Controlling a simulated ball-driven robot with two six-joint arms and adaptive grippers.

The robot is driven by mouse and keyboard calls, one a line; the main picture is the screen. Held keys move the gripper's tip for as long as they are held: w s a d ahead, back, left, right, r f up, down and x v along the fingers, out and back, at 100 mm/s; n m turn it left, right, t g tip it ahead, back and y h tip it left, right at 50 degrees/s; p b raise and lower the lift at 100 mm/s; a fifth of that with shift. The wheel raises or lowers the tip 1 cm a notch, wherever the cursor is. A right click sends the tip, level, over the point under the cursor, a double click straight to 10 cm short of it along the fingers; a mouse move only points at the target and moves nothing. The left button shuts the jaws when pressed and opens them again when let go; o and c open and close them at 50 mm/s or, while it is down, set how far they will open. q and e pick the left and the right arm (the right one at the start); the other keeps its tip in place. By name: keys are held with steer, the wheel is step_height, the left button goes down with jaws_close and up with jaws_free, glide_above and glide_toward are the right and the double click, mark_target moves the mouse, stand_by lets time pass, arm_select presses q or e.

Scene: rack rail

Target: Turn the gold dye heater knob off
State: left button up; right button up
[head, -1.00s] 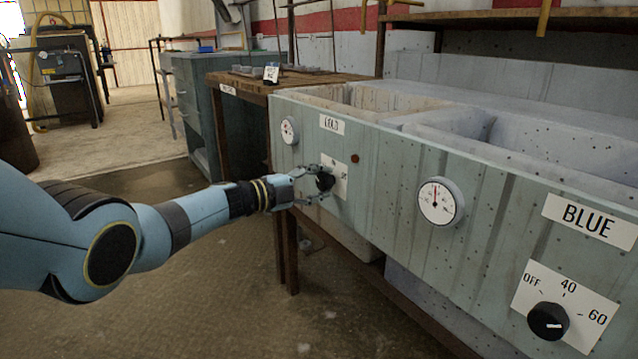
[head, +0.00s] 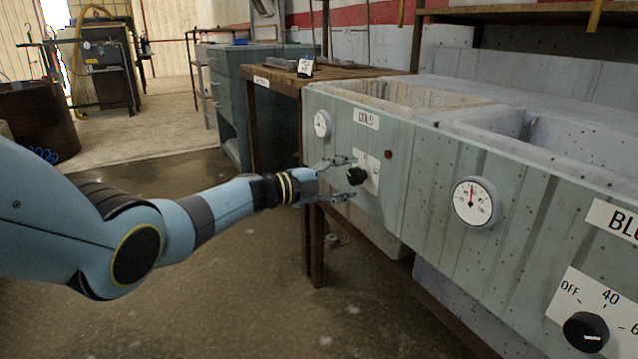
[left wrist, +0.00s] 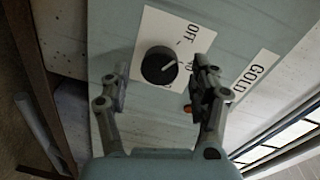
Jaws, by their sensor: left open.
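The gold dye heater knob (head: 357,176) is a black round knob on a white dial plate, on the pale blue front of the far tank. It also shows in the left wrist view (left wrist: 158,66), with OFF and 40 printed beside it. A light mark on the knob seems to face the 40 side, not OFF. My left gripper (head: 350,179) is open at the knob, one finger above and one below in the head view. In the left wrist view the fingers stand on either side of the knob, with gaps. My right gripper is out of view.
The GOLD sign (head: 366,119) and a round gauge (head: 322,124) are above the knob plate. A red button (head: 388,154) is close to its right. The blue tank's black knob (head: 585,332) and gauge (head: 474,202) are nearer. Floor below my arm is clear.

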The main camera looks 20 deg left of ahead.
arm_select(q)
steer(key=v, duration=1)
steer(key=shift+s+a, duration=0.15)
steer(key=shift+s, duration=0.1)
steer(key=shift+r, duration=0.1)
